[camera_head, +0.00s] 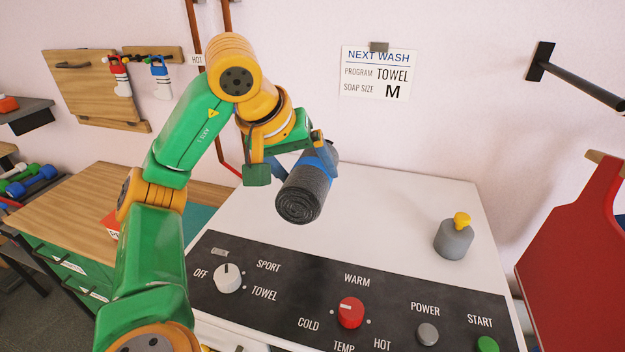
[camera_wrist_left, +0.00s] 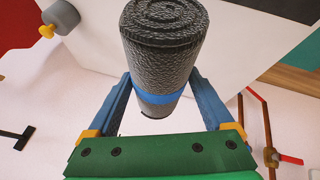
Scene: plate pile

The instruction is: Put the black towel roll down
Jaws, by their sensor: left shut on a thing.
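The black towel roll (camera_head: 299,193) is dark grey-black with a blue band around it. My left gripper (camera_head: 318,158) is shut on it near the band, and the roll tilts with its spiral end toward the camera. In the head view it shows over the white top of the washing machine (camera_head: 400,200); whether it touches the top is hard to tell. In the left wrist view the roll (camera_wrist_left: 162,50) sits between the two blue fingers (camera_wrist_left: 160,98), spiral end away from the palm. My right gripper is not in view.
A grey cylinder with a yellow knob (camera_head: 454,238) stands on the right of the machine top. The black control panel (camera_head: 340,300) runs along the front. A red panel (camera_head: 580,240) is at the right; a wooden table (camera_head: 80,205) is at the left. The top's middle is clear.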

